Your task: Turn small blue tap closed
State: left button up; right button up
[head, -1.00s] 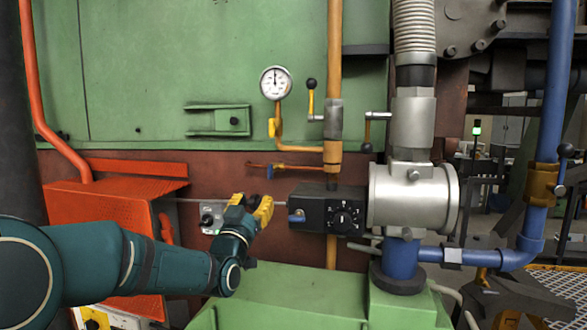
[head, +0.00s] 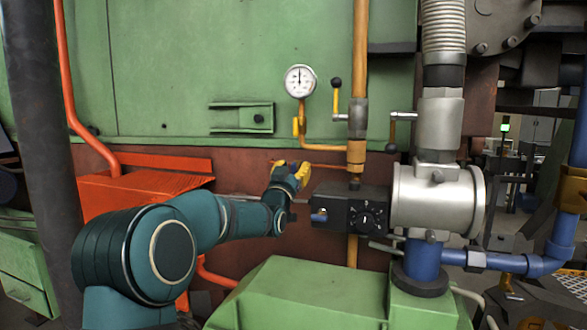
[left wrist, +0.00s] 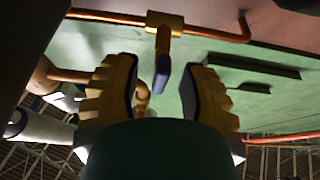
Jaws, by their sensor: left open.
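The small blue tap (left wrist: 163,76) shows in the left wrist view as a dark blue flat handle on an orange-yellow stem (left wrist: 164,42) off a thin copper-coloured pipe. It is seen between the two yellow fingers of my left gripper; no finger visibly touches it. In the head view my left gripper (head: 293,172) is in front of the thin pipe's left end and hides the tap. Its fingers are open. My right gripper is in neither view.
Beside the gripper stand a black box (head: 350,211) with a dial and a silver valve body (head: 432,200). An orange housing (head: 140,195) is at left, a green block (head: 290,290) below.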

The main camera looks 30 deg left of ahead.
pick_arm(q)
grip_shut()
dwell(0.4)
